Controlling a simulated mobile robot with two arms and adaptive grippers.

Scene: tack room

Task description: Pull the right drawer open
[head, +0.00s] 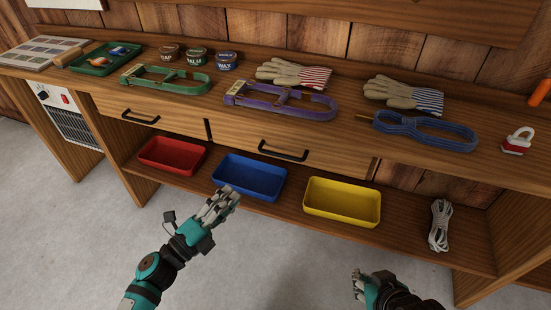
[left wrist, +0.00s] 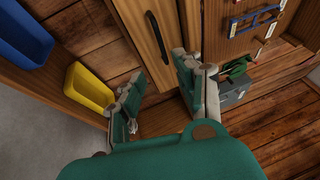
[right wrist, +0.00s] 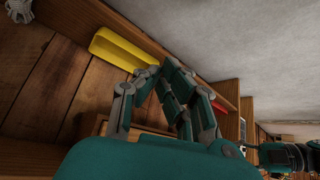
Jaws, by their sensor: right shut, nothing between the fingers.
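The right drawer (head: 335,163) is under the bench top and looks closed, its front roughly flush. Its black handle (head: 283,150) is in plain view in the head view. A black handle (left wrist: 157,37) on a wooden drawer front also shows in the left wrist view, ahead of and between the spread fingers. My left gripper (head: 220,204) is open and empty, in front of the bench, apart from the handle; its fingers show in the left wrist view (left wrist: 155,75). My right gripper (head: 359,284) is shut and empty, low in front of the bench; its fingertips also show in the right wrist view (right wrist: 160,70).
The left drawer (head: 115,102) is also closed. Red (head: 171,156), blue (head: 249,178) and yellow (head: 342,202) bins and a rope bundle (head: 440,225) are on the lower shelf. Gloves (head: 295,75), tins and tack cover the bench top. The floor in front is clear.

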